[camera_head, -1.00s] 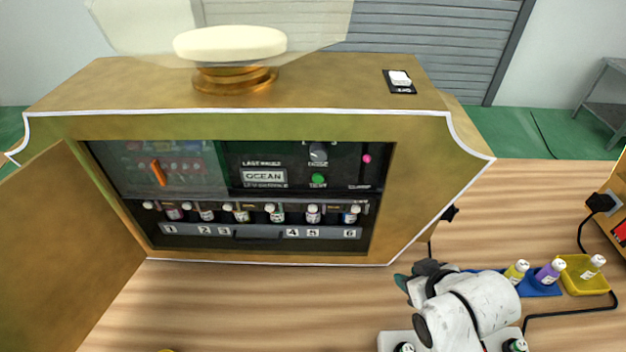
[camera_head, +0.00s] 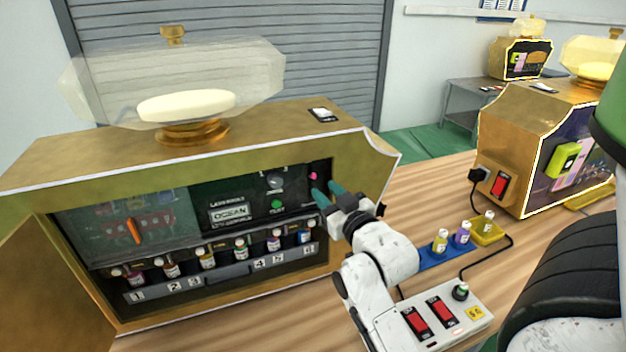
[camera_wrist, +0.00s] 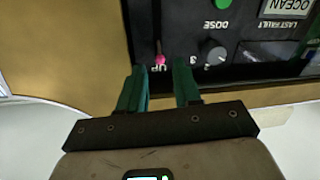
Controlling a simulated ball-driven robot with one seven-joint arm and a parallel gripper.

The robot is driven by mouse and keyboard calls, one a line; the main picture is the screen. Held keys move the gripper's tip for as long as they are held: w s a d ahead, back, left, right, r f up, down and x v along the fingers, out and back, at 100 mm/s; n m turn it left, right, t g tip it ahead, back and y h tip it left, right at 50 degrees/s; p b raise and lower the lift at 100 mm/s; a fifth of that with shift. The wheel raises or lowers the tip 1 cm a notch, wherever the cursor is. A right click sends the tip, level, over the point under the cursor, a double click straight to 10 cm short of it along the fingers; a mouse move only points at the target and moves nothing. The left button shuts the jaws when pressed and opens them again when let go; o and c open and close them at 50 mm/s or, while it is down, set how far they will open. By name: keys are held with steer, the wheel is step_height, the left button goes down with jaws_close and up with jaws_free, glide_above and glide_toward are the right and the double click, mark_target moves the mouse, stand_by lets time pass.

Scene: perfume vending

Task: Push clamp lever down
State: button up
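The clamp lever has a small pink knob (camera_head: 313,175) at the right end of the dark panel inside the open gold machine. In the wrist view, which is upside down, the pink knob (camera_wrist: 160,61) lies beside the word UP, at the end of a thin vertical line. My gripper (camera_head: 328,192) is in front of the panel's right end. Its two green fingers (camera_wrist: 160,76) stand apart with nothing between them. The knob shows in the gap just past the fingertips; I cannot tell whether they touch it.
The panel carries a dose knob (camera_head: 274,181), a green button (camera_head: 277,204) and a row of small bottles. The gold side wall (camera_head: 362,172) is close to my gripper. A switch box (camera_head: 440,318) and a blue tray (camera_head: 437,261) with bottles lie on the bench.

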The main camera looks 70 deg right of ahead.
mark_target(310, 177)
steer(key=p+x, duration=0.1)
steer(key=x, duration=0.4)
steer(key=shift+w+d, duration=0.2)
steer(key=shift+d, duration=0.1)
jaws_close()
stand_by(0.4)
